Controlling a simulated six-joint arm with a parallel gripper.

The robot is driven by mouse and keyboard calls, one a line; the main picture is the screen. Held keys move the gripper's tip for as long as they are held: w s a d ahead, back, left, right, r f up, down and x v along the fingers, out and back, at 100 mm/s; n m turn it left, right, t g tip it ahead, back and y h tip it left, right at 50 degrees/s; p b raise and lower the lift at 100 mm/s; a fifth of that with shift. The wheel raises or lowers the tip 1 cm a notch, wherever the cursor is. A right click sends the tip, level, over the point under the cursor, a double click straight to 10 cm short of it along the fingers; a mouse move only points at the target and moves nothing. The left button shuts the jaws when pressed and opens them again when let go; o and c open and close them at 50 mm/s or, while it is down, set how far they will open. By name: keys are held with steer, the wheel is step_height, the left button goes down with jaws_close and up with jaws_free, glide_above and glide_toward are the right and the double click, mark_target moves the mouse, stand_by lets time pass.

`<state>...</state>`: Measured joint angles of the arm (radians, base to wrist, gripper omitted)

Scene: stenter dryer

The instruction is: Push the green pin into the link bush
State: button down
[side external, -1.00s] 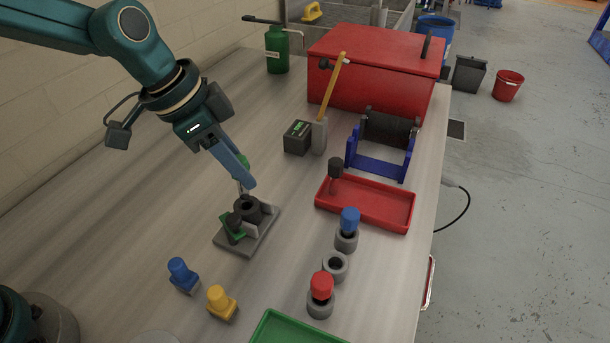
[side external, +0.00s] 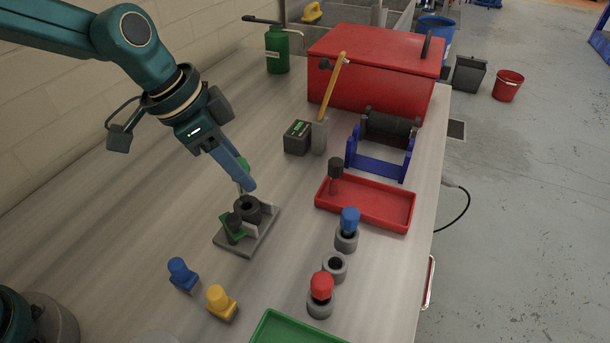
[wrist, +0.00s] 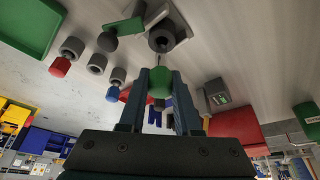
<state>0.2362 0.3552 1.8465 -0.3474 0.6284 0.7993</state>
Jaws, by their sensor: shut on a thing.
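The green pin (wrist: 159,82) is held between the fingers of my gripper (wrist: 160,88). Its green part also shows in the side view (side external: 243,163), partly hidden by a finger. The link bush (side external: 248,205) is a dark ring with a hole, on a grey fixture plate (side external: 262,234) with a green-and-black clamp (side external: 232,226) beside it. My gripper (side external: 245,183) is shut on the pin just above the bush. The bush's open hole shows in the wrist view (wrist: 162,38), apart from the pin's green head in the picture. The pin's lower end is mostly hidden, so I cannot tell whether it touches the bush.
Blue (side external: 181,274) and yellow (side external: 221,301) pegs stand at the front left. Grey sockets with a blue pin (side external: 349,220) and a red pin (side external: 321,287) stand right of the fixture, with an empty socket (side external: 334,266) between. A red tray (side external: 385,216) lies behind them.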

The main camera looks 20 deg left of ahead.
mark_target(245, 200)
steer(key=shift+f, duration=2.25)
steer(key=c, duration=0.5)
jaws_free()
steer(key=shift+v, duration=2.55)
